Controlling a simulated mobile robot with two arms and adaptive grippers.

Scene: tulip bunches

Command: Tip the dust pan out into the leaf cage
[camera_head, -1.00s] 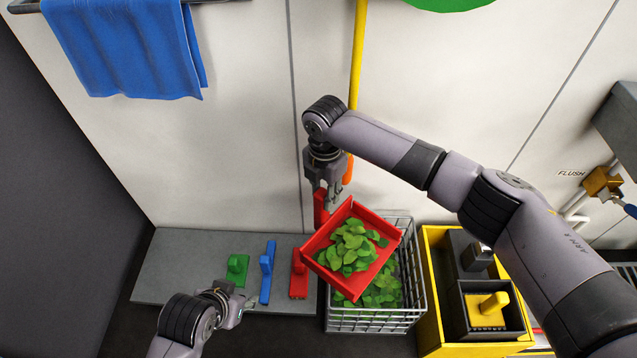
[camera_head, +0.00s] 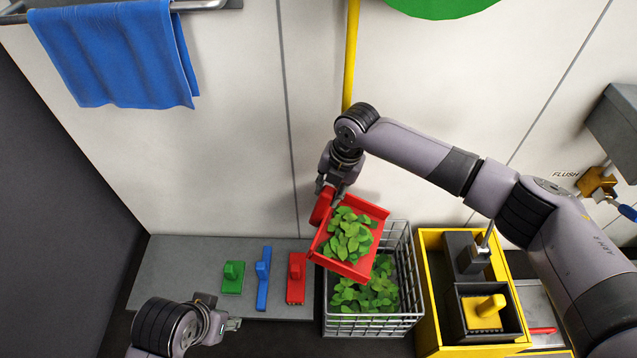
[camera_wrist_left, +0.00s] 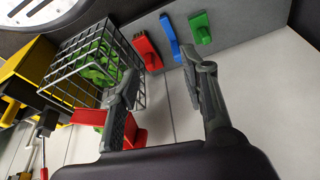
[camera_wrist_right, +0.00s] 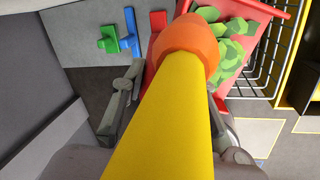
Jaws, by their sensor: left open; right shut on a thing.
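The red dust pan (camera_head: 372,208) carries a heap of green leaves (camera_head: 347,236) and is held over the upper left part of the wire leaf cage (camera_head: 401,262), somewhat tilted. More leaves (camera_head: 368,292) lie inside the cage. My right gripper (camera_head: 329,188) is shut on the pan's red handle (camera_head: 321,206). In the right wrist view a yellow pole with an orange end (camera_wrist_right: 190,45) hides most of the grip; the leaves in the pan (camera_wrist_right: 232,52) show beyond it. My left gripper (camera_head: 236,324) is open and empty at the lower left, and its spread fingers show in the left wrist view (camera_wrist_left: 165,105).
A grey shelf (camera_head: 190,262) bears a green brush (camera_head: 232,278), a blue brush (camera_head: 263,279) and a red brush (camera_head: 296,280), left of the cage. A yellow crate (camera_head: 431,300) with dark boxes stands close to its right. A blue towel (camera_head: 113,52) hangs at the upper left.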

